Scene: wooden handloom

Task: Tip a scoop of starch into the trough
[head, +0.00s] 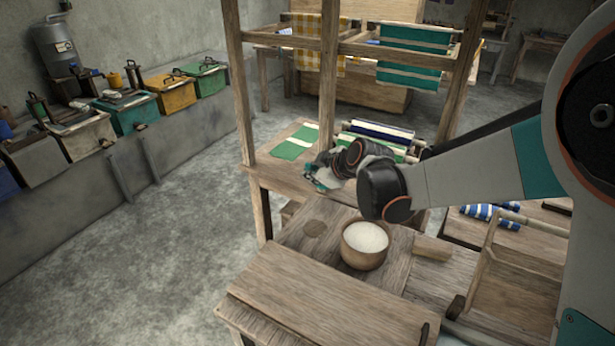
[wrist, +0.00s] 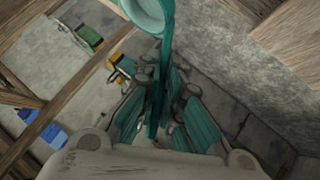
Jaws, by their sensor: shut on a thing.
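My gripper (head: 323,176) is above the wooden table, left of and higher than the bowl in the head view. In the wrist view its fingers (wrist: 158,112) are shut on the handle of a teal scoop (wrist: 167,45). The scoop's round cup is cut off by the top edge; its inside looks pale, and I cannot tell whether it holds starch. A round wooden bowl (head: 352,258) full of white starch (head: 366,237) stands on the table. An open wooden box (head: 515,288), possibly the trough, is at the right, partly hidden by my arm.
A wooden block (head: 432,248) lies right of the bowl. Loom posts (head: 328,70) rise behind my gripper. Striped cloth rolls (head: 375,132) and a green-and-white cloth (head: 295,143) lie beyond. Coloured bins (head: 170,92) line the left wall; the floor (head: 170,230) between is clear.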

